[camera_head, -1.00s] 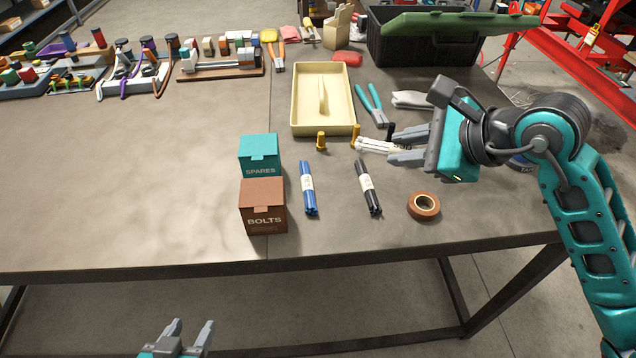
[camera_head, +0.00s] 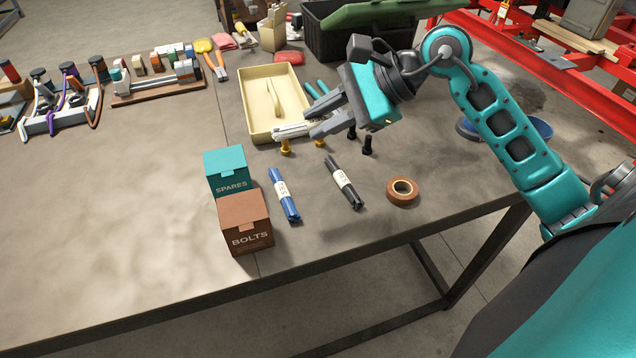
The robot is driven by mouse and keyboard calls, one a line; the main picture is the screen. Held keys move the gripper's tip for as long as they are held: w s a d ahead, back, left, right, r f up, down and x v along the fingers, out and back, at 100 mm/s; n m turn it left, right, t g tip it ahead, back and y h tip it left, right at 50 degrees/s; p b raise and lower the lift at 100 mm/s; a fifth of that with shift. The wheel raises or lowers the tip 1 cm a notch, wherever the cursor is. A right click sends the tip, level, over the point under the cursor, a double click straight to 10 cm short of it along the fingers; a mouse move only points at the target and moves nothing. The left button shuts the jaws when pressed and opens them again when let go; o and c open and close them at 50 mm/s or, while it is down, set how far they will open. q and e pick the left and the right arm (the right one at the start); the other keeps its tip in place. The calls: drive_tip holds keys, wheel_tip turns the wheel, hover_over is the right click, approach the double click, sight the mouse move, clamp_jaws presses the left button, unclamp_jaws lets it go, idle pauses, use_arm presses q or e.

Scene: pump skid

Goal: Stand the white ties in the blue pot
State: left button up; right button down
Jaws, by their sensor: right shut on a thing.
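My right gripper (camera_head: 325,112) is shut on the white ties (camera_head: 291,130), a pale bundle. It holds them near the front right corner of the cream tray, over small yellow and black posts; I cannot tell how high. A blue round rim (camera_head: 542,128) shows behind my right forearm at the right and may be the blue pot. My arm hides most of it. A blue bundle of ties (camera_head: 284,195) and a black bundle of ties (camera_head: 343,182) lie on the bench, each with a white label. My left gripper is out of view.
A teal SPARES box (camera_head: 226,172) and a brown BOLTS box (camera_head: 245,223) stand front left of the bundles. A brown tape roll (camera_head: 402,191) lies right of them. The cream tray (camera_head: 248,112) is behind.

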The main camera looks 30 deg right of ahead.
wheel_tip(320, 180, down, 13)
drive_tip(key=shift+f+b, duration=0.1)
drive_tip(key=shift+b, duration=0.35)
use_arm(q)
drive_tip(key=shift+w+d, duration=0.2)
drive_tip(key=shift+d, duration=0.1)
use_arm(e)
drive_tip(key=shift+f, duration=0.3)
drive_tip(key=shift+f, duration=0.15)
drive_tip(key=c, duration=0.9)
unclamp_jaws()
drive_tip(key=shift+c, duration=0.2)
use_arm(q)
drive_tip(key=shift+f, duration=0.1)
